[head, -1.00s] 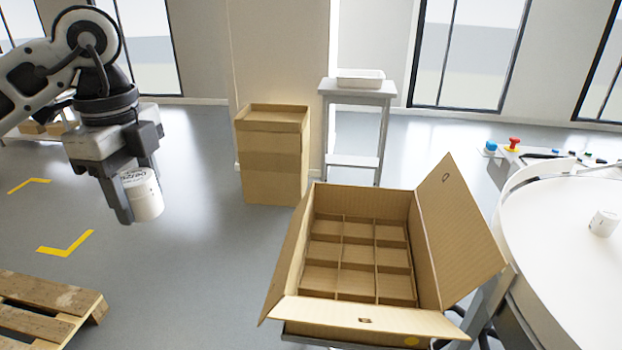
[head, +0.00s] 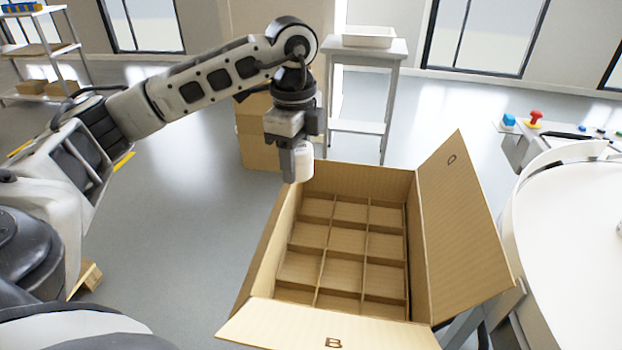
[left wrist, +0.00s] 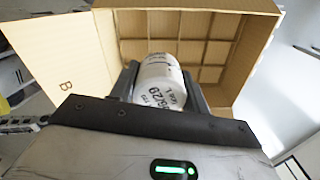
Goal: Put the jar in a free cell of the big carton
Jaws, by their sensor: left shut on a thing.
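My left gripper (head: 296,168) is shut on a white jar (head: 304,163) and holds it above the far left corner of the big carton. The jar also shows in the left wrist view (left wrist: 160,80), between the two fingers, with dark print on its side. The big carton (head: 440,235) is open, with its flaps spread outward. Thin dividers split it into several cells, and the cells in view look empty. In the left wrist view the carton (left wrist: 75,50) lies beyond the jar, which hides part of the cells. My right gripper is not in view.
A round white table (head: 570,250) stands to the right of the carton, near a panel with a red button (head: 535,117) and a blue one. Behind are a stand with a white tray (head: 368,37) and a tall cardboard box (head: 258,140). Shelves (head: 40,50) stand far left.

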